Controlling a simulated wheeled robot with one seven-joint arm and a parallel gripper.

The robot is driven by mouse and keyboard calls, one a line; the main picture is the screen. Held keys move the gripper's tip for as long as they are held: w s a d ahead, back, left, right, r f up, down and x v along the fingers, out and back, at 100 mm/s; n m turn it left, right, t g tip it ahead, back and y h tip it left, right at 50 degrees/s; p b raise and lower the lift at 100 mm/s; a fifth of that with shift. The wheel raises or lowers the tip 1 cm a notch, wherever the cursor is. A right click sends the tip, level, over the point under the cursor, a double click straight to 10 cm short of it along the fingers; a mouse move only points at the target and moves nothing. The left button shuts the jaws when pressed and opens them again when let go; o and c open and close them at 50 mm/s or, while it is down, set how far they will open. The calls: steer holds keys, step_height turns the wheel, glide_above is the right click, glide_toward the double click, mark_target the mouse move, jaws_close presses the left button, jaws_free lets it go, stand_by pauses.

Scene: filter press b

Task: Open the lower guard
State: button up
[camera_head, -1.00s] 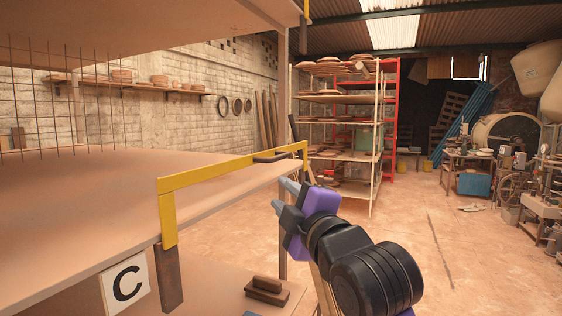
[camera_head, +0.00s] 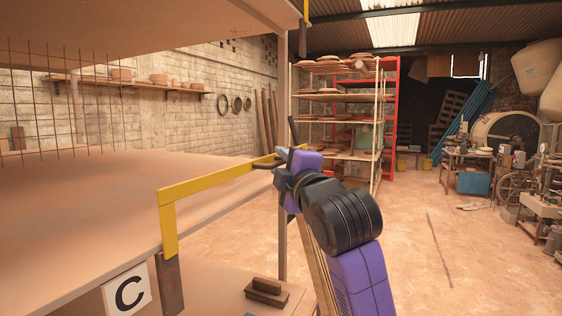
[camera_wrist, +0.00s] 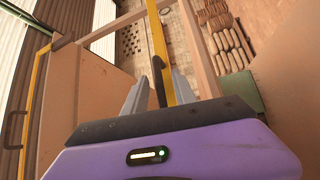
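The lower guard (camera_head: 205,184) is a yellow bar frame along the edge of the lower shelf, level across the opening. Its dark handle (camera_head: 265,163) is near the bar's far end and partly hidden by my gripper (camera_head: 282,176). In the wrist view, the yellow bar (camera_wrist: 155,36) runs away behind the dark hooked handle (camera_wrist: 158,78). The two grey fingers of my gripper (camera_wrist: 157,76) are apart, one on each side of the handle. I cannot tell whether either finger touches it.
A dark wooden block (camera_head: 265,291) sits on the lower board. Another yellow bar with a handle (camera_wrist: 35,110) shows at the left of the wrist view.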

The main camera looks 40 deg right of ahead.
steer(key=shift+c, duration=0.4)
jaws_close()
stand_by(1.1)
